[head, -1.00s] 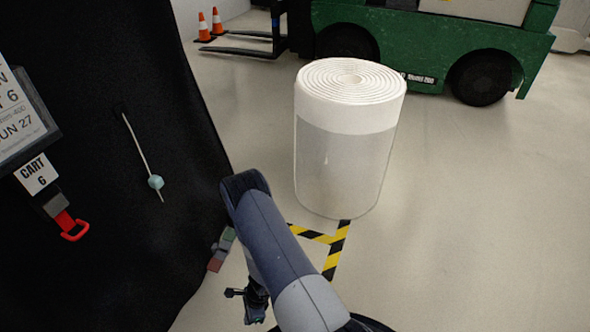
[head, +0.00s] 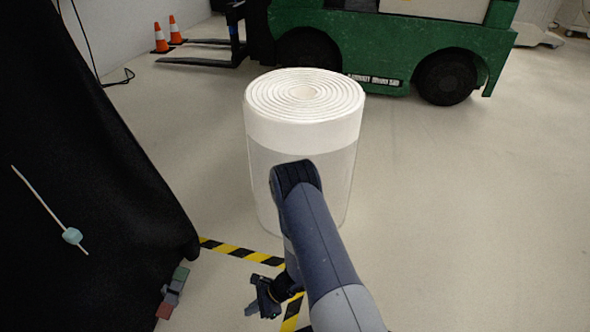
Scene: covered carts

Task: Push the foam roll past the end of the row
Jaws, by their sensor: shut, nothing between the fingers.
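The foam roll (head: 305,130) stands upright on the floor in the middle of the head view. It is white, with a spiral top and a clear wrap around its lower part. My arm crosses in front of its lower right side, so part of it is hidden. My gripper (head: 254,308) is low at the bottom of the view, shut and empty, in front of the roll and left of my forearm. It appears apart from the roll. The black covered cart (head: 90,180) fills the left side, with a gap of floor between it and the roll.
Yellow and black floor tape (head: 240,250) makes a corner in front of the roll. A green forklift (head: 390,50) stands behind it, its forks (head: 195,62) pointing left near two orange cones (head: 160,38). Small coloured blocks (head: 172,292) hang by the cover's edge. Floor at right is clear.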

